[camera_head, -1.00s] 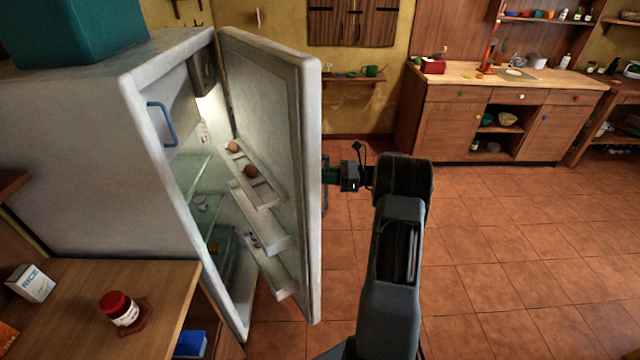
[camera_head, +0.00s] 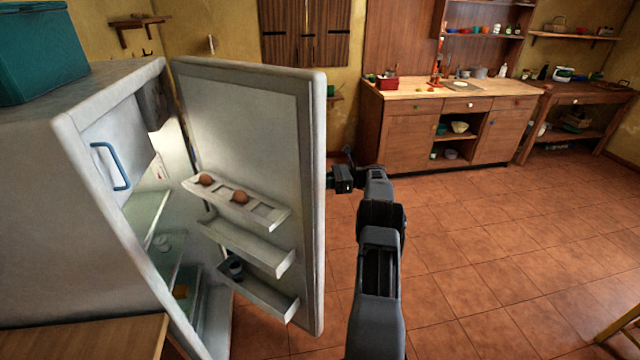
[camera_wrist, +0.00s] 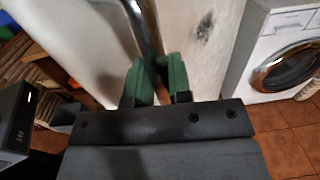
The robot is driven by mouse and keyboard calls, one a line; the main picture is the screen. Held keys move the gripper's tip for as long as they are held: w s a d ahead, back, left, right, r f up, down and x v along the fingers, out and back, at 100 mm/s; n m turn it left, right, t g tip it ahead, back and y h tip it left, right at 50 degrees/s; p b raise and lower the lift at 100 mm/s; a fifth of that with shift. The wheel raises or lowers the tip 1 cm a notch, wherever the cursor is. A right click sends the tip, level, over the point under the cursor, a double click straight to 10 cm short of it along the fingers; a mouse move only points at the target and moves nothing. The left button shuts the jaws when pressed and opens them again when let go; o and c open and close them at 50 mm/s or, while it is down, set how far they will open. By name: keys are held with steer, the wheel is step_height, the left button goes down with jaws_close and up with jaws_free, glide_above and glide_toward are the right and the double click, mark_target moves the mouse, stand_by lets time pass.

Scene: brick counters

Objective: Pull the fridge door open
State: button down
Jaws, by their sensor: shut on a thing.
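The white fridge (camera_head: 80,160) stands at the left with its door (camera_head: 312,200) swung well open, so the inner shelves show. The door's racks hold two brown eggs (camera_head: 240,196) and a small dark jar (camera_head: 236,268). My gripper (camera_head: 332,180) is at the outer side of the door, partly hidden by the door's edge. In the wrist view its green fingers (camera_wrist: 160,82) are shut around the shiny metal door handle (camera_wrist: 143,25). In the head view the handle is hidden behind the door.
A blue-handled freezer flap (camera_head: 112,150) is inside the fridge. A teal box (camera_head: 40,50) sits on top. A wooden counter (camera_head: 80,338) is at the lower left. Tiled floor (camera_head: 480,260) is clear to the right. A white front-loading washer (camera_wrist: 285,50) shows in the wrist view.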

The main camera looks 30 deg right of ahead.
steer(key=shift+w+r, duration=0.1)
steer(key=shift+w, duration=0.1)
stand_by(0.3)
steer(key=c, duration=1.3)
jaws_free()
steer(key=shift+w+a, duration=0.15)
steer(key=shift+a, duration=0.05)
steer(key=shift+o, duration=1)
steer(key=shift+d, duration=0.1)
steer(key=shift+f+b+v, duration=0.15)
steer(key=shift+b+v, duration=0.2)
steer(key=shift+v, duration=1)
steer(key=shift+f+b+v, duration=0.1)
steer(key=shift+b+v, duration=0.2)
steer(key=shift+v, duration=2.3)
steer(key=shift+s+r, duration=0.15)
steer(key=shift+s, duration=0.1)
